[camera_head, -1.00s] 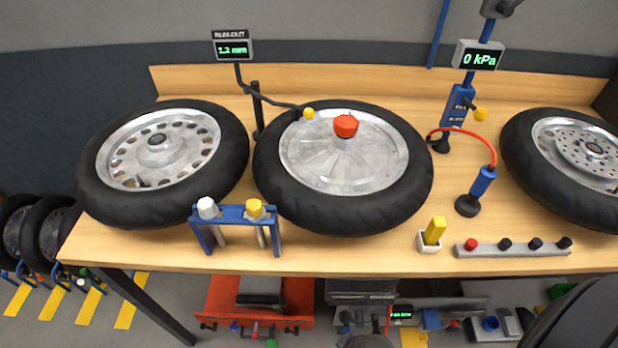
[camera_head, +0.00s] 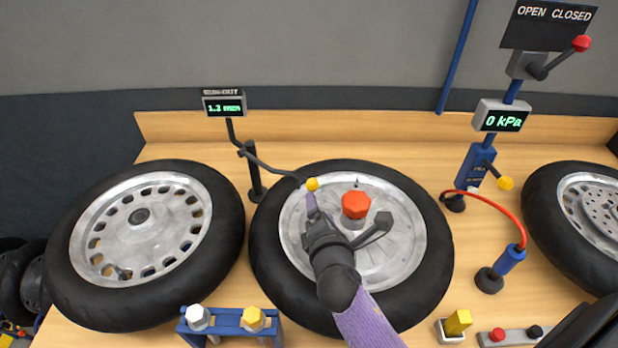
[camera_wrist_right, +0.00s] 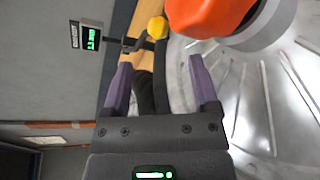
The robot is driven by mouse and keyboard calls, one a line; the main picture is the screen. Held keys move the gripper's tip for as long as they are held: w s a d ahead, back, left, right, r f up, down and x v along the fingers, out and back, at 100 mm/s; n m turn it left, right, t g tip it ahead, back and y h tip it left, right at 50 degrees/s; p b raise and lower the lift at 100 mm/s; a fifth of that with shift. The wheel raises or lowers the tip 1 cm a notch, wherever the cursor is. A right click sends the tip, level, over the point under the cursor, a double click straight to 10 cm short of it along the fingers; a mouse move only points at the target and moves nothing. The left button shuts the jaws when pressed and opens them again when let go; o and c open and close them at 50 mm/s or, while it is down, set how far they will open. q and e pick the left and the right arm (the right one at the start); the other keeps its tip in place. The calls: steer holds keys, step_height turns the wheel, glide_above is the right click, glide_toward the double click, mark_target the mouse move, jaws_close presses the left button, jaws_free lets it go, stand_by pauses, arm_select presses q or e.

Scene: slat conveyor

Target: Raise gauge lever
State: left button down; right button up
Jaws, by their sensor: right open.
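The gauge lever is a thin dark arm (camera_head: 272,172) with a yellow knob (camera_head: 312,184) at its end. It runs from a black stand (camera_head: 254,172) to above the rim of the middle wheel (camera_head: 425,255). My right gripper (camera_head: 312,201) is open over this wheel, its purple fingers pointing at the knob. In the right wrist view the yellow knob (camera_wrist_right: 157,27) lies just ahead of the open fingertips (camera_wrist_right: 161,72), between their lines, with nothing gripped. Whether a finger touches it I cannot tell. My left gripper is out of view.
A red-orange hub knob (camera_head: 355,205) stands close to the right of my gripper. The run-out display (camera_head: 223,106) is behind the stand. Another wheel (camera_head: 70,270) lies left. A blue pump stand (camera_head: 480,165) with a red hose (camera_head: 500,207) is at right.

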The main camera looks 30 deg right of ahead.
mark_target(314, 189)
steer(key=shift+w, duration=0.25)
steer(key=x, duration=0.3)
steer(key=b+x, duration=0.1)
steer(key=x, duration=0.3)
steer(key=shift+w+d+f+b, duration=0.1)
steer(key=shift+w+f+b, duration=0.05)
steer(key=shift+w+b, duration=0.2)
steer(key=shift+w+d, duration=0.2)
steer(key=shift+w, duration=0.3)
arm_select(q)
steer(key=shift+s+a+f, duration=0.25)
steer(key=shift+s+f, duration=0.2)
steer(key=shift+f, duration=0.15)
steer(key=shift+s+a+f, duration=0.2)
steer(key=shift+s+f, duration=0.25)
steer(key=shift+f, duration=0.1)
arm_select(e)
steer(key=c, duration=0.5)
jaws_close()
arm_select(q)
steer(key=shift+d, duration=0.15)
